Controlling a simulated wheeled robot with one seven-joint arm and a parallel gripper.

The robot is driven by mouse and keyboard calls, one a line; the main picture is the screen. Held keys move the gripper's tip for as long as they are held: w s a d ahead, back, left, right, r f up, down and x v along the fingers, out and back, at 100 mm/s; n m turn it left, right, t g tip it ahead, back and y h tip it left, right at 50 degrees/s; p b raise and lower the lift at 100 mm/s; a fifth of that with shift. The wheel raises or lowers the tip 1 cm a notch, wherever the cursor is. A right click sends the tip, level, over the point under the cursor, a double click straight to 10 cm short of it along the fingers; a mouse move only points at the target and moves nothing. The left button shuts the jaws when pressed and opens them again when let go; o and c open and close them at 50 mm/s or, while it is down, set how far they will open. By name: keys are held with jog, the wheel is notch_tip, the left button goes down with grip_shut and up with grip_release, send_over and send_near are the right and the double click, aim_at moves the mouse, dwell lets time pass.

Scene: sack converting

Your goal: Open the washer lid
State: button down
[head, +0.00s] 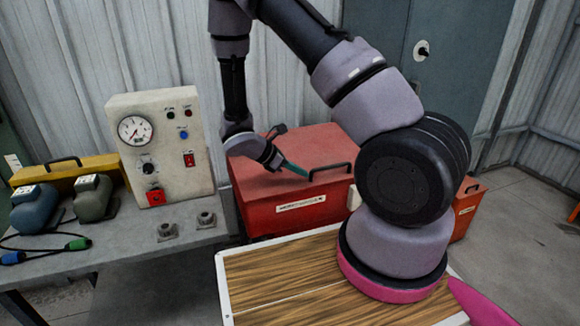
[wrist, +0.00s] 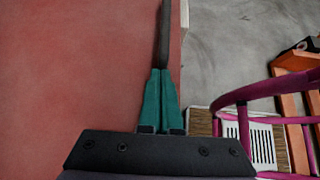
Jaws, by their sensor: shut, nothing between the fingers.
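The washer (head: 288,214) is a red box with a pale label on its front, standing on the floor in the middle of the head view. Its red lid (head: 255,180) lies flat and closed. A black bar handle (head: 331,169) rises near the lid's front right edge. My gripper (head: 304,173) reaches down over the lid with its teal fingers shut and empty, close to the handle's left end. In the wrist view the lid (wrist: 70,75) fills the left side. The handle (wrist: 166,35) runs away just beyond my fingertips (wrist: 160,72); whether they touch it I cannot tell.
A grey bench (head: 125,243) on the left holds a control panel (head: 160,145) with a gauge, a yellow case (head: 75,167) and two motor-like units. An orange-red box (head: 465,205) stands to the right of the washer. Bare floor (head: 520,230) lies on the right.

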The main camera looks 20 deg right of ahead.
jog(key=shift+x, duration=0.95)
